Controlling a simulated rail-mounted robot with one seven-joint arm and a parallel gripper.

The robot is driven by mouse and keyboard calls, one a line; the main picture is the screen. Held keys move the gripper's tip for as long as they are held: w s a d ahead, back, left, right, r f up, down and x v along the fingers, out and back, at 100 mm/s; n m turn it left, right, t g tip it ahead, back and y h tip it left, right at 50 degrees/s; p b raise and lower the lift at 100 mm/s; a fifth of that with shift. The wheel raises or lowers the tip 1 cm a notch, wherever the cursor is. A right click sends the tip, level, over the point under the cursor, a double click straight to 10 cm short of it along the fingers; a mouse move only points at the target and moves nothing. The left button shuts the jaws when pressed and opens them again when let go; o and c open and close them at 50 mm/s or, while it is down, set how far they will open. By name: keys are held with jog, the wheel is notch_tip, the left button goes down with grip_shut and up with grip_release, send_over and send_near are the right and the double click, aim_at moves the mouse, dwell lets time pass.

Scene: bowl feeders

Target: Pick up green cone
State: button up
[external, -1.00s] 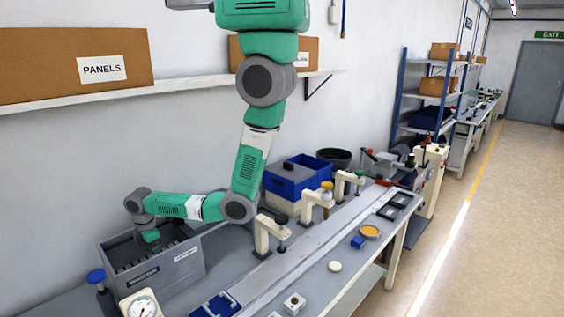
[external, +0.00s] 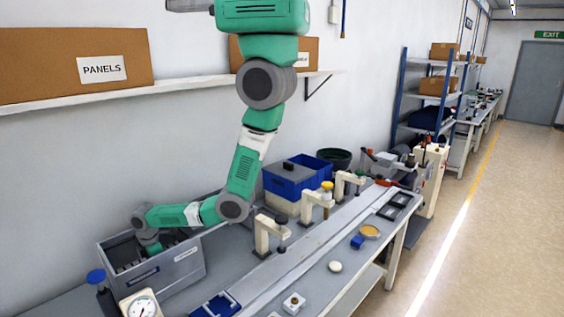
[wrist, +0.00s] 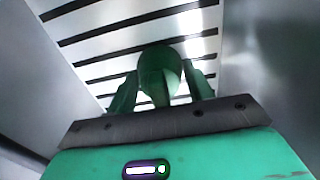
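A green rounded object, likely the green cone (wrist: 160,68), shows in the wrist view between the two green fingers of my gripper (wrist: 160,78). It stands out against a light floor with dark slots. The fingers are spread on either side of it, and I see no clear contact. In the external view my gripper (external: 152,248) reaches down into the grey bin (external: 168,275) at the lower left. The bin walls and my wrist hide the cone there.
Grey bin walls rise close on both sides in the wrist view. A dial gauge (external: 143,305) and a blue-topped knob (external: 96,276) stand in front of the bin. Clamps (external: 268,235) and blue boxes (external: 290,178) stand to the right.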

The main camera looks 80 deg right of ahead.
notch_tip(320, 180, up, 10)
jog(key=shift+p, duration=0.5)
